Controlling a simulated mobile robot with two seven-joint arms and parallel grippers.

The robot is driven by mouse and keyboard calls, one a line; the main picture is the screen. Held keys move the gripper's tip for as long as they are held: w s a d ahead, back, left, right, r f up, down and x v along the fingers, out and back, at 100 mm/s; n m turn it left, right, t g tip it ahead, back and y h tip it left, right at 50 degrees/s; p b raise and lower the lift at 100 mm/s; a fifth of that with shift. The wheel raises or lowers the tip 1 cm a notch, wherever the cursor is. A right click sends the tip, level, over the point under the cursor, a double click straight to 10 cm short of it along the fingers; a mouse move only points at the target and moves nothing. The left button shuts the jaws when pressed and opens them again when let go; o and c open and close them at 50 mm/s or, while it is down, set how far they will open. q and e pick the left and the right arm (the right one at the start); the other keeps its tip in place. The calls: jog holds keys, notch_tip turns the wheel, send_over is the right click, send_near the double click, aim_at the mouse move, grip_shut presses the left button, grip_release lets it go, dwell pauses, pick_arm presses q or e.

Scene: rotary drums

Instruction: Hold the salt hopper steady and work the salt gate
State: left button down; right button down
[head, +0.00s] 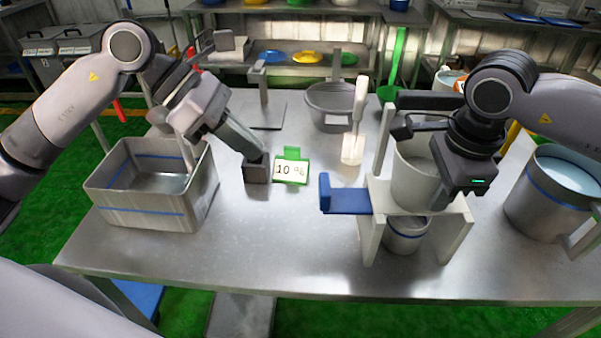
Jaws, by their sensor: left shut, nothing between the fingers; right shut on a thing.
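The salt hopper (413,175) is a pale round tub in a white stand (455,226). The salt gate, a blue slide with an upturned end (346,199), sticks out from the left side of the stand. A small metal pot (407,236) stands under the hopper. My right gripper (463,182) is shut on the hopper at its right side; its fingertips are partly hidden. My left gripper (257,166) is shut and empty, pointing down at the left of a green card reading 10 % (291,170), apart from the blue gate.
A metal bin (140,214) stands at the left of the steel table (270,245). A pail of pale liquid (558,195) stands at the right. A pale scoop (354,145) and a grey basin (328,115) are behind. The table's front middle is clear.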

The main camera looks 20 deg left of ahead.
jog(key=shift+s+d+f, duration=0.1)
jog(key=shift+f, duration=0.2)
pick_arm(q)
jog(key=w+d+f+t, duration=0.1)
jog(key=w+d+f, duration=0.1)
jog(key=d+f, duration=0.4)
jog(key=shift+w+d+f, duration=0.35)
jog(key=shift+d+f, duration=0.05)
jog(key=shift+d, duration=0.5)
jog(key=shift+w+d, duration=0.25)
jog(key=shift+d, duration=0.5)
jog(key=shift+w+d, duration=0.2)
jog(key=shift+d, duration=0.55)
jog(key=shift+w+d, duration=0.25)
jog(key=shift+d, duration=0.5)
